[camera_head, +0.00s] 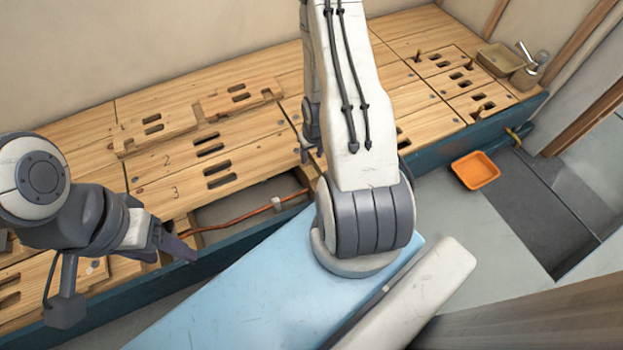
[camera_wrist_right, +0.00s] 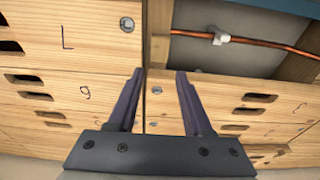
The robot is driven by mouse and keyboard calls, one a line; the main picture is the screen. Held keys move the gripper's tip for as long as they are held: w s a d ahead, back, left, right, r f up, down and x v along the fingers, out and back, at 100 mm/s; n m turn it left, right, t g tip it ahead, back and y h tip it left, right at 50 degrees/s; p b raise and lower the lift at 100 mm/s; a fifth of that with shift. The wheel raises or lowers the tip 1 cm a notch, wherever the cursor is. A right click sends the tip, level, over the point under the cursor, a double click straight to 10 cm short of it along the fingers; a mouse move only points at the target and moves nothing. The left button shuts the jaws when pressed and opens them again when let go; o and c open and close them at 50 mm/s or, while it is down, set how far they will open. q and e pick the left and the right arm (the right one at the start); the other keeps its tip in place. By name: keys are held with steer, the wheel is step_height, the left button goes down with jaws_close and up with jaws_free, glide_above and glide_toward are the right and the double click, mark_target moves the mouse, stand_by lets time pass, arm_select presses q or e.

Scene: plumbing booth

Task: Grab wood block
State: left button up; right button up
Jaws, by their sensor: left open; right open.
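Several light wooden blocks with paired slots form the bench top. Two of them, a left raised block (camera_head: 157,128) and a right raised block (camera_head: 238,97), lie on top of the others at the back. Blocks marked 2 (camera_head: 225,135) and 3 (camera_head: 160,190) lie in front of them. My left gripper (camera_head: 172,250) is open and empty over the bench's front edge at left. My right gripper (camera_wrist_right: 160,85) is open and empty above the seam beside a slotted block (camera_wrist_right: 70,98); in the head view my right arm mostly hides it.
An open bay (camera_head: 250,207) in the bench holds a copper pipe (camera_head: 235,222), also seen in the right wrist view (camera_wrist_right: 265,45). An orange tray (camera_head: 475,170) is on the floor.

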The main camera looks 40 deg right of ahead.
steer(key=b, duration=0.3)
glide_above(311, 172)
steer(key=f, duration=0.5)
steer(key=shift+s+a+f, duration=0.1)
steer(key=shift+s+a, duration=0.05)
steer(key=shift+s, duration=0.05)
step_height(311, 172, down, 5)
steer(key=b, duration=0.3)
jaws_close()
steer(key=shift+r, duration=0.2)
